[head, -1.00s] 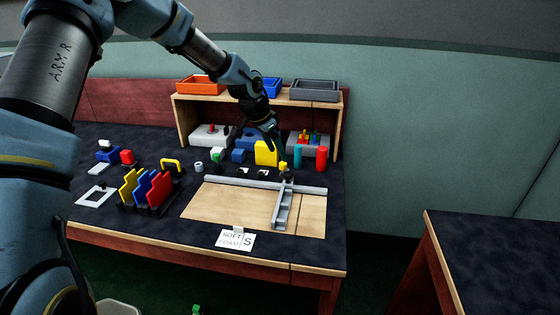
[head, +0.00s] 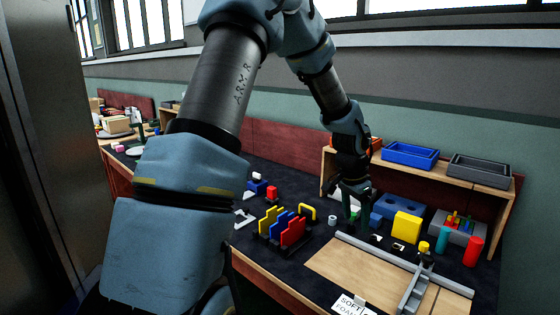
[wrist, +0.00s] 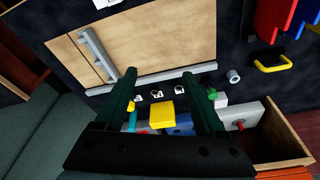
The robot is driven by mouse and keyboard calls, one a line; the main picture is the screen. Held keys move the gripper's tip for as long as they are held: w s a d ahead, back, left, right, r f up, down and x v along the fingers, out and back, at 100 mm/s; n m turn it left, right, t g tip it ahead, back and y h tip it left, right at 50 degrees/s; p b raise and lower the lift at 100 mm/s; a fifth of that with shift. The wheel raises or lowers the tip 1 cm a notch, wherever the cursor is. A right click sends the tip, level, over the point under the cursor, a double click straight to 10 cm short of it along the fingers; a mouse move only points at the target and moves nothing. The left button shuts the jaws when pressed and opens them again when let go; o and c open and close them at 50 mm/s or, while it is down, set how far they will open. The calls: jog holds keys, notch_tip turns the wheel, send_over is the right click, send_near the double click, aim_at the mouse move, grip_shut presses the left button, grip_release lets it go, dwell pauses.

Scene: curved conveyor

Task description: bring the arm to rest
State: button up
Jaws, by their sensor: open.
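My gripper (head: 355,208) hangs over the back of the dark worktable (head: 262,262), in front of the shelf, to the left of the yellow block (head: 407,226). In the wrist view my gripper (wrist: 166,82) shows two dark green fingers spread wide, with nothing between the tips but the view of the table below. The yellow block also shows in the wrist view (wrist: 161,116), lower between the fingers and apart from them. My arm reaches across the head view from the left.
A wooden shelf (head: 497,194) holds an orange tray (head: 375,143), a blue tray (head: 410,154) and a grey tray (head: 479,171). A rack with coloured plates (head: 292,232) stands front left of the gripper. A wooden board (head: 350,270) with grey rails lies front right. A red cylinder (head: 473,251) stands at right.

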jog(key=s+a+r+n, duration=0.1)
jog(key=s+a+n, duration=0.3)
jog(key=a, duration=0.5)
jog(key=s+a+r+n+y, duration=0.1)
jog(key=s+a+r+n, duration=0.1)
jog(key=a, duration=0.7)
jog(key=s+a+r+n, duration=0.2)
jog(key=s+a+n, duration=0.3)
jog(key=a, duration=0.4)
jog(key=shift+s+a+n+y, duration=0.3)
jog(key=shift+s+a+y, duration=0.1)
jog(key=shift+s, duration=0.1)
